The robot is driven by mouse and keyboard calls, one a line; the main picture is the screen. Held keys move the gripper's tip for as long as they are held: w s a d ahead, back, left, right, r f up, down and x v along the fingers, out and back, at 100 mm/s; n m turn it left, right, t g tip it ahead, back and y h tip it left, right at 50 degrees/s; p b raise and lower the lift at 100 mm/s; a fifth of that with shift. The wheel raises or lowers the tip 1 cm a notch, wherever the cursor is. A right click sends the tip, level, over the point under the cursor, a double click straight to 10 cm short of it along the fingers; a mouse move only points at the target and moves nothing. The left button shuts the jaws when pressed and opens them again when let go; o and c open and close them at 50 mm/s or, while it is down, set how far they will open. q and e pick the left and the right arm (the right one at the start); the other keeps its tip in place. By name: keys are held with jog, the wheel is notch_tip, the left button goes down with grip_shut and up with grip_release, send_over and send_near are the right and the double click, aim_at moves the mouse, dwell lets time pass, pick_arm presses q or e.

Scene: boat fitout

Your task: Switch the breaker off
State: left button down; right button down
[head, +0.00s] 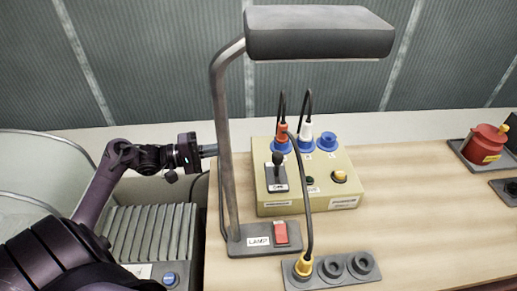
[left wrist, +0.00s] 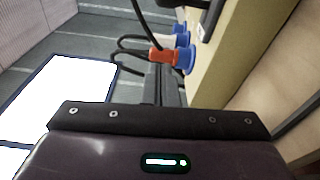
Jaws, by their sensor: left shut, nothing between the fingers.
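The yellow-beige breaker box (head: 310,190) stands on the wooden bench. A black lever (head: 277,163) stands upright on a dark plate on its left part; the plate's label is too small to read. The box (left wrist: 228,48) also shows in the left wrist view, with the lever not clearly visible there. My left gripper (head: 209,150) is shut and empty, left of the box and at the lamp's post, whose tube partly hides the fingertips. I cannot tell whether it touches the post. My right gripper is in neither view.
The grey lamp (head: 320,32) overhangs the box; its base has a red switch (head: 281,233). A red plug (head: 282,131) and a white plug (head: 305,131) sit in blue sockets. A cable runs to the front socket strip (head: 333,268). A red device (head: 484,144) stands far right.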

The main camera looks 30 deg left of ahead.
aim_at(277, 165)
pick_arm(q)
jog(key=p+x, duration=0.2)
jog(key=x, duration=0.8)
jog(key=shift+w+d+r+p, duration=0.15)
jog(key=shift+w+r+p, duration=0.05)
jog(key=shift+p, duration=0.15)
jog(key=shift+s+d+p, duration=0.75)
jog(key=shift+d+p, duration=0.15)
jog(key=shift+d, duration=0.15)
jog(key=shift+s+d, duration=0.5)
jog(key=shift+w+f, duration=0.1)
jog(key=shift+w, duration=0.05)
